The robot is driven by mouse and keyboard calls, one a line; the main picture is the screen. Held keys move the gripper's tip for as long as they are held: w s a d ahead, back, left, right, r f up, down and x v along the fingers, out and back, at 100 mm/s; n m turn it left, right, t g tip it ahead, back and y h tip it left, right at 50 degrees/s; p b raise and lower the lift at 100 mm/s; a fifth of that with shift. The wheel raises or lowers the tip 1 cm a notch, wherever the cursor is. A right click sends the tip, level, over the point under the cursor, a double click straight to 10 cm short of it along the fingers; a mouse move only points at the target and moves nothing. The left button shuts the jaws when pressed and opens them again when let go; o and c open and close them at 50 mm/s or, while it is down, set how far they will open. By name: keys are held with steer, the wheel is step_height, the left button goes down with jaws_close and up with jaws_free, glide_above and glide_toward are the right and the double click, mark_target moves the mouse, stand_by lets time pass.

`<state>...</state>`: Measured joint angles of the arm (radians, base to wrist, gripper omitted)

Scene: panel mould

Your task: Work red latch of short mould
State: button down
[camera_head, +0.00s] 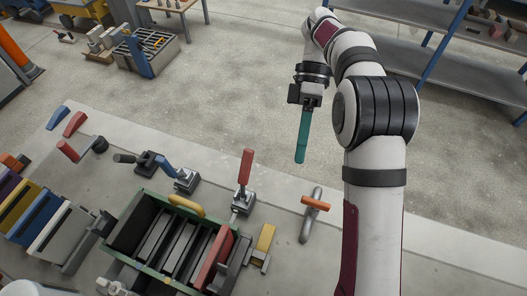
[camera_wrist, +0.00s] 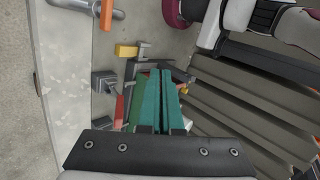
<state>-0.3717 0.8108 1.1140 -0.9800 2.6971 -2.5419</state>
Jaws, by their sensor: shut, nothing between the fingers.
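The red latch (camera_head: 245,170) stands with its handle raised, on a small grey base at the back right corner of the green-framed mould (camera_head: 153,196). In the wrist view a red handle (camera_wrist: 119,112), which looks like the same latch, shows partly hidden left of my fingers. My gripper (camera_head: 300,160) hangs up and to the right of the latch in the head view, apart from it, with its teal fingers pointing down. In the wrist view the fingers of my gripper (camera_wrist: 160,73) are together with nothing between them, and they hide part of the mould.
A blue-handled latch (camera_head: 166,165) sits left of the red one. An orange-handled clamp (camera_head: 314,203) and a yellow block (camera_head: 265,238) are to its right. Another red handle (camera_head: 68,151) lies far left. Coloured panels (camera_head: 45,225) stand at the left.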

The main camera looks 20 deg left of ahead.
steer(key=s+a+r+n+t+y, duration=0.1)
steer(key=s+a+r+n+t, duration=0.5)
steer(key=s+a+n+t, duration=0.7)
steer(key=n+g, duration=0.2)
steer(key=n, duration=0.1)
glide_toward(244, 169)
step_height(244, 169, down, 4)
steer(key=s, duration=0.3)
steer(key=w, duration=0.1)
steer(key=w+f, duration=0.1)
steer(key=shift+w+d+f, duration=0.15)
steer(key=shift+w, duration=0.15)
steer(key=shift+w+f, duration=0.35)
steer(key=shift+w, duration=0.2)
steer(key=shift+w, duration=0.15)
